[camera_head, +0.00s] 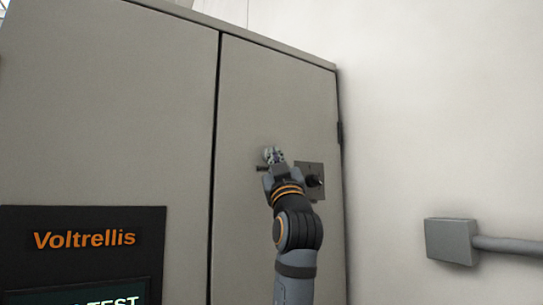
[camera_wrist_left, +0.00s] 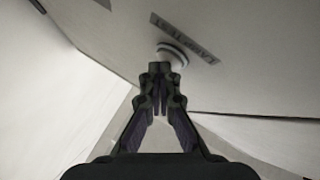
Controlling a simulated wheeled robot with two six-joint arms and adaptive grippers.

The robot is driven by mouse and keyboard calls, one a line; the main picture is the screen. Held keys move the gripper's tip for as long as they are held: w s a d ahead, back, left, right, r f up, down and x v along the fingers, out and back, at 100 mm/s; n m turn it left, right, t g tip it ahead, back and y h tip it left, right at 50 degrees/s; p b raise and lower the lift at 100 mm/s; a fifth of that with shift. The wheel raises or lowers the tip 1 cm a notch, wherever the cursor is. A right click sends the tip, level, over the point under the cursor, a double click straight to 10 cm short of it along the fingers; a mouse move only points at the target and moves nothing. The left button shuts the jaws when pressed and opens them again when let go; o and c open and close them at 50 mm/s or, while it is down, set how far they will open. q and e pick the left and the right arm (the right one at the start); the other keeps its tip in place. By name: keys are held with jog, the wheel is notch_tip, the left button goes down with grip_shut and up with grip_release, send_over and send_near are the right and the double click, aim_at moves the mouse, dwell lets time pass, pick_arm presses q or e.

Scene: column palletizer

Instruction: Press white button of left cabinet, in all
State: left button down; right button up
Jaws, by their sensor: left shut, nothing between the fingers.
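A grey cabinet (camera_head: 275,90) with two doors fills the left and middle of the head view. In the left wrist view a round white button (camera_wrist_left: 172,53) sits on a pale panel beside a dark label strip (camera_wrist_left: 183,38). My left gripper (camera_head: 272,155) is in front of the right door in the head view and hides what is behind it. In the left wrist view the left gripper (camera_wrist_left: 160,112) is shut and empty, and its tips point toward the button. Whether it touches the button cannot be told. My right gripper is not in view.
A plate with a black knob (camera_head: 315,182) is on the right door, just right of my left gripper. A black "Voltrellis" panel (camera_head: 85,240) with a screen is at lower left. A grey box with a pipe (camera_head: 451,241) is on the white wall at right.

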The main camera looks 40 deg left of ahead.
pick_arm(q)
jog(key=shift+d, duration=0.1)
jog(key=shift+s+d+f, duration=0.1)
jog(key=shift+s+d, duration=0.15)
jog(key=shift+d, duration=0.35)
jog(key=d, duration=0.1)
jog(key=s+d+b, duration=0.1)
jog(key=d, duration=0.1)
jog(key=s+d+b, duration=0.1)
jog(key=shift+d, duration=0.35)
jog(key=shift+a, duration=0.15)
